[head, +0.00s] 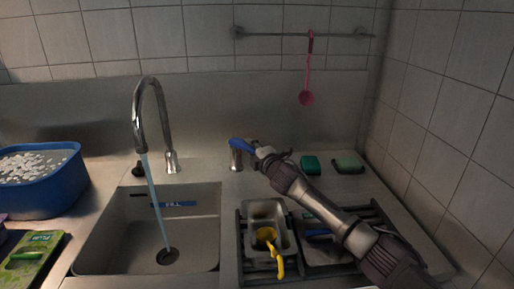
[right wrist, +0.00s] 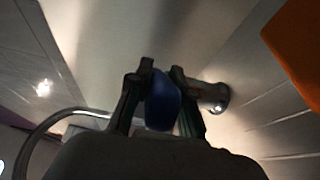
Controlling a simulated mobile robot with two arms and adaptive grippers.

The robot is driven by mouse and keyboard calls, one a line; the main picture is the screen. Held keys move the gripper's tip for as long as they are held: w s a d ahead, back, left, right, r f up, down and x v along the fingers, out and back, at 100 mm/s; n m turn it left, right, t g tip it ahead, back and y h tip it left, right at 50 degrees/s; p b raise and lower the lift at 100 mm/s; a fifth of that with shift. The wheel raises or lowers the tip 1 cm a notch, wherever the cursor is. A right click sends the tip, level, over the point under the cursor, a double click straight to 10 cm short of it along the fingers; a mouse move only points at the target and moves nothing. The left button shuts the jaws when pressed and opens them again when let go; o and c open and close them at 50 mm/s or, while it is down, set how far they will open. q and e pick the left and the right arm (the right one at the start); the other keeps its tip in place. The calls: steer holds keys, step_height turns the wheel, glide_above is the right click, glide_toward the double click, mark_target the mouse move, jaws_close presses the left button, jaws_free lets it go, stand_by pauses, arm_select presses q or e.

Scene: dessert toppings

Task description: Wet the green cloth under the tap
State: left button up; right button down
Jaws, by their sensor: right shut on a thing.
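The tap (head: 150,105) arches over the sink (head: 122,235), and a stream of water (head: 156,205) runs from it into the drain. My right gripper (head: 262,153) is shut on the blue lever (head: 240,145) on a short metal post right of the tap. The blue lever (right wrist: 163,105) also shows between the fingers in the right wrist view. I cannot make out a green cloth for certain; a dark green block (head: 311,164) and a paler green one (head: 348,165) lie on the back counter. My left gripper is not in view.
A blue tub (head: 45,190) with white pieces stands at the left. A green labelled item (head: 30,258) lies in front of it. A metal container (head: 265,211) with a yellow utensil (head: 268,240) stands right of the sink. A pink ladle (head: 306,95) hangs from the wall rail.

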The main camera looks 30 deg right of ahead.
steer(key=shift+f, duration=0.25)
steer(key=c, duration=1)
jaws_free()
steer(key=shift+r, duration=0.15)
steer(key=shift+c, duration=0.2)
steer(key=shift+s, duration=0.1)
steer(key=s, duration=1.2)
steer(key=shift+d, duration=0.3)
steer(key=shift+w, duration=0.1)
